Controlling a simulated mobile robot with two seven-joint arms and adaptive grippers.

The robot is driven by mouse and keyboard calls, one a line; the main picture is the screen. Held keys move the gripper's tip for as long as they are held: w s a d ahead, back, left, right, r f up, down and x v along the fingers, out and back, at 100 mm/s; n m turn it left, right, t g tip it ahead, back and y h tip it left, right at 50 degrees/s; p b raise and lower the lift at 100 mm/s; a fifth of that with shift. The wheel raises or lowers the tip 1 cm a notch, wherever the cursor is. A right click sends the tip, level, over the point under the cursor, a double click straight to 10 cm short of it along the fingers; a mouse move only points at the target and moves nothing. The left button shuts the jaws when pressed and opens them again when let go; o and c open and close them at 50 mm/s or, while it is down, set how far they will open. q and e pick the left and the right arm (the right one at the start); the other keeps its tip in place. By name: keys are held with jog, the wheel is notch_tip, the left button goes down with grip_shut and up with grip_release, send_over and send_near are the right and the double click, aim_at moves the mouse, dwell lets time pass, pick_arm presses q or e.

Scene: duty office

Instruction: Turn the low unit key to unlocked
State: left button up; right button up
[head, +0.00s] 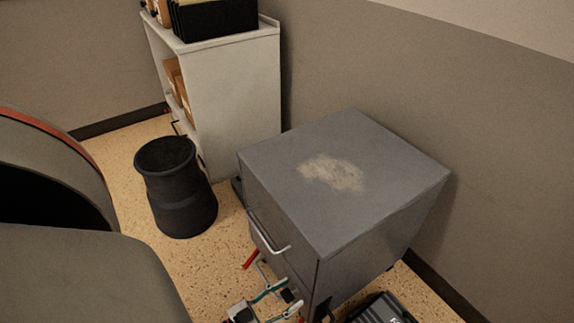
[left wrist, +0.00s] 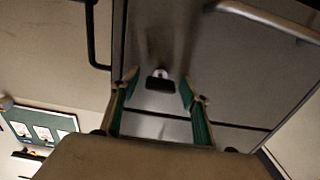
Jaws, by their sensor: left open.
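The low unit (head: 345,215) is a grey metal cabinet with a worn pale patch on top and a bar handle (head: 268,236) on its front. A small black key (left wrist: 160,84) sits in a round lock on the unit's front in the left wrist view. Its turned position is hard to read. My left gripper (head: 284,299) is at the unit's front, below the handle. In the left wrist view its green-padded fingers (left wrist: 160,79) are open, one on each side of the key, with gaps showing. My right gripper is not in view.
A black waste bin (head: 176,190) stands on the speckled floor left of the unit. A pale shelf (head: 238,100) with a black file holder (head: 215,20) stands behind. A wall closes off the right. A dark lettered object (head: 385,309) lies at the bottom right.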

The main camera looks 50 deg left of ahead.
pick_arm(q)
jog(key=c, duration=1.1)
